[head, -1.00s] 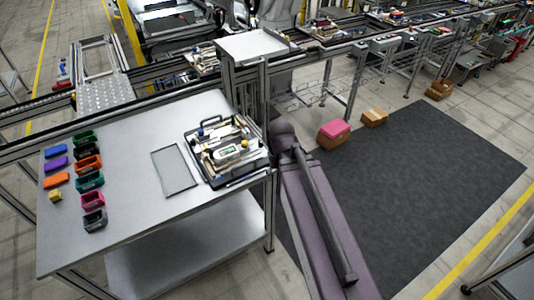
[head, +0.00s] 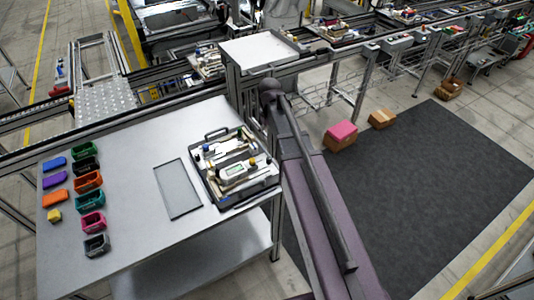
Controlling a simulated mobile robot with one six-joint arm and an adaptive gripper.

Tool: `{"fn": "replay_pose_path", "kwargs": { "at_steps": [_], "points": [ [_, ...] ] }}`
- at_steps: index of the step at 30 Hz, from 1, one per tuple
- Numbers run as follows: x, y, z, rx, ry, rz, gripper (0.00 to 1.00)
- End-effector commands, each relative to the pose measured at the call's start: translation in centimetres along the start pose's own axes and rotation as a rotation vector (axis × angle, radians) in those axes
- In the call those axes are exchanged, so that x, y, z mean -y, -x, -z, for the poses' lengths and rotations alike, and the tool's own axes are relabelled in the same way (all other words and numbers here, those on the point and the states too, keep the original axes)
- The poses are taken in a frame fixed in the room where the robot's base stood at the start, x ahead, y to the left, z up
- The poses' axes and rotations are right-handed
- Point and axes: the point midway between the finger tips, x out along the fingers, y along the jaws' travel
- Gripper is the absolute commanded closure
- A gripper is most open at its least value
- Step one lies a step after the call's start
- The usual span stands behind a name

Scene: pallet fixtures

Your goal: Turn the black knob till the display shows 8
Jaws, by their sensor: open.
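A grey tray (head: 212,196) sits on the right part of the metal table, holding a white device with a small display (head: 232,171) among several tools. The display is too small to read. I cannot make out the black knob for certain at this size. My arm's purple link and dark tube rise from the bottom right to a dark joint just beyond the tray's right side. My gripper is not visible in this view.
On the table (head: 135,190), a thin rectangular frame (head: 178,188) lies left of the tray. Several coloured open bins (head: 88,180) and blocks (head: 55,181) stand at the left. Behind are a raised white shelf (head: 258,50) and a conveyor. A pink-topped box (head: 340,135) stands on the floor.

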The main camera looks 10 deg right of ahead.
Motion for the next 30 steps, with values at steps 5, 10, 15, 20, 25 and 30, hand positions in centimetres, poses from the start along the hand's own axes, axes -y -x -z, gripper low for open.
{"fn": "replay_pose_path", "kwargs": {
  "at_steps": [5, 10, 15, 20, 25, 30],
  "points": [
    [0.1, 0.0, 0.0, 0.0, 0.001, 0.0, 0.35],
    [0.1, -0.1, 0.0, 0.0, 0.001, 0.0, 0.35],
    [0.1, -0.4, 0.0, 0.0, 0.001, 0.0, 0.35],
    [0.1, -1.2, 0.0, 0.0, 0.001, 0.0, 0.35],
    [0.1, -2.4, 0.0, 0.0, 0.001, 0.0, 0.35],
    [0.2, -3.7, 0.0, 0.0, 0.002, 0.0, 0.35]
  ]
}}
